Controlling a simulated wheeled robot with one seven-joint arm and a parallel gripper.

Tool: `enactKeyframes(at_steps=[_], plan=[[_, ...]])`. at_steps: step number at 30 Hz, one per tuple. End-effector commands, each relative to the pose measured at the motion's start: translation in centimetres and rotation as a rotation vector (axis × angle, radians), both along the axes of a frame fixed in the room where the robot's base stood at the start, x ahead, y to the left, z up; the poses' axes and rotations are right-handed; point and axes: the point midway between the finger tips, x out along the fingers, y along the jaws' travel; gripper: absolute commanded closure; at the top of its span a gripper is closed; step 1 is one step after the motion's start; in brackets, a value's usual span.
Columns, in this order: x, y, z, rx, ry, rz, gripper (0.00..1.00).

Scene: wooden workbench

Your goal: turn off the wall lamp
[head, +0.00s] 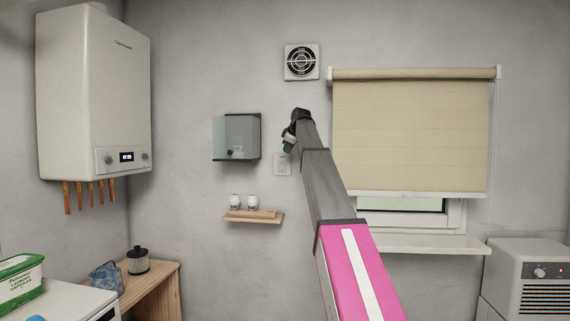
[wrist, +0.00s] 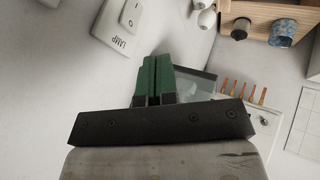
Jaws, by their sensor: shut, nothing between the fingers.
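A pale switch plate (head: 282,163) is on the wall between the glass-fronted box and the window. In the wrist view the switch (wrist: 125,22) is a white rocker marked with a line and a circle, with the word LAMP on its plate. I cannot tell which way the rocker is tipped. No wall lamp is recognisable.
A glass-fronted box (head: 236,137) hangs left of the switch, above a small wooden shelf (head: 253,216) holding two white items. A vent (head: 301,62) is above, and a window blind (head: 410,135) is to the right. A boiler (head: 92,90) hangs at far left.

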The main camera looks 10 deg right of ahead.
Motion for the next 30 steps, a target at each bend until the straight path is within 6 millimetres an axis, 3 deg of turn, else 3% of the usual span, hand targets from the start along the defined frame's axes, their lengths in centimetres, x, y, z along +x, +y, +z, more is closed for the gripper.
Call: enactKeyframes(at_steps=[14, 30], plan=[[0.4, 0.1, -0.3, -0.001, 0.000, 0.002, 1.00], [5.8, 2.1, -7.4, -0.001, 0.001, 0.001, 1.00]])
